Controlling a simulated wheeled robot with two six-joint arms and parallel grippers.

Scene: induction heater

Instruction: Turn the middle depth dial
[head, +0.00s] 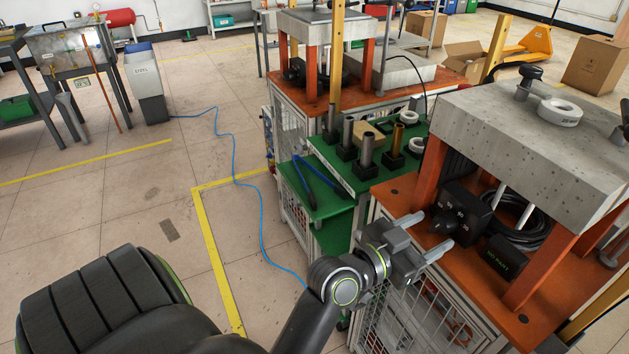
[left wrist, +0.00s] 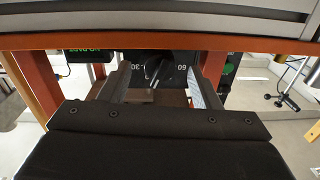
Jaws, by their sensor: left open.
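A black dial box (head: 468,208) with white markings stands on the orange bench top under a concrete slab. Its dark round knob (head: 443,221) faces my left gripper (head: 428,234). The gripper is open, and its two grey fingers reach toward the knob, one on either side. In the left wrist view the dark knob (left wrist: 154,72) shows between the gripper's spread fingers (left wrist: 160,86), in front of a dial face with numbers such as 30 and 60. I cannot tell whether the fingers touch the knob. My right gripper is not in view.
A small black display box (head: 505,262) with green text stands beside the dial box. Orange posts (head: 426,170) hold up the concrete slab (head: 535,130). A green shelf (head: 345,172) with metal cylinders lies behind. Open floor (head: 130,215) with a blue cable is on the left.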

